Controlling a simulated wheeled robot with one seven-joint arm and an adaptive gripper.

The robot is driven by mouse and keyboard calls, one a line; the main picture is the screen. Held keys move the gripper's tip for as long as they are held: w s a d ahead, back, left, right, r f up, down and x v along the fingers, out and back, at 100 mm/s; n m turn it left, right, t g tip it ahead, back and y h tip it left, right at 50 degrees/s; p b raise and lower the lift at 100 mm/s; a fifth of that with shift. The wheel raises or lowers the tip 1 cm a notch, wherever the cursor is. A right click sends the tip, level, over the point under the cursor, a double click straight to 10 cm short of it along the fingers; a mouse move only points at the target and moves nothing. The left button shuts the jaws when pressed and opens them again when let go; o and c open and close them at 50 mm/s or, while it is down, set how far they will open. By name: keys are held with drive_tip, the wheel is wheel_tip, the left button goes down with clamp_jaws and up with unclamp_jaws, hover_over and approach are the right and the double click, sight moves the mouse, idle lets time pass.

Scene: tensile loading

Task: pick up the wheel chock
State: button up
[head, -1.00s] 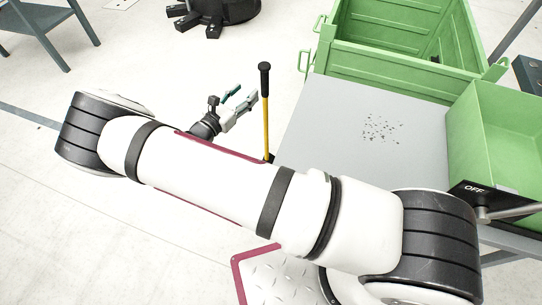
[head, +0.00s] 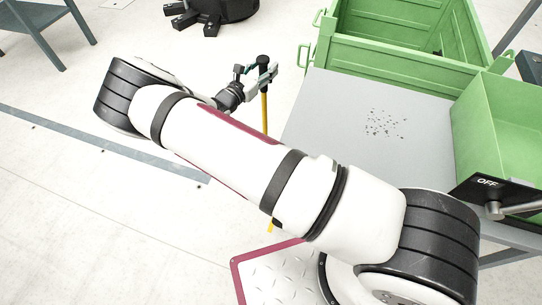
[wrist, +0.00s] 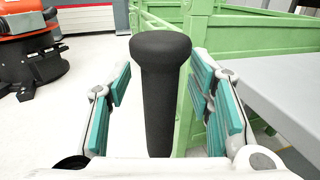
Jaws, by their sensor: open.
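The wheel chock shows as an upright yellow pole (head: 265,112) with a black knobbed grip. Its lower end is hidden behind my arm, apart from a small yellow piece (head: 270,227) below the arm that may belong to it. My gripper (head: 262,74) is at the top of the pole. In the wrist view the black grip (wrist: 161,95) stands upright between the open teal-padded fingers of my gripper (wrist: 163,82). Gaps show on both sides of the grip, and its knob rises above the fingers.
A grey table (head: 350,130) stands just right of the pole. A green crate (head: 400,65) is behind it and a second green bin (head: 510,110) is at the right. A black machine base (head: 215,10) stands at the back.

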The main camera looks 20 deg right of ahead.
clamp_jaws()
drive_tip(key=shift+r, duration=0.2)
drive_tip(key=shift+r, duration=0.1)
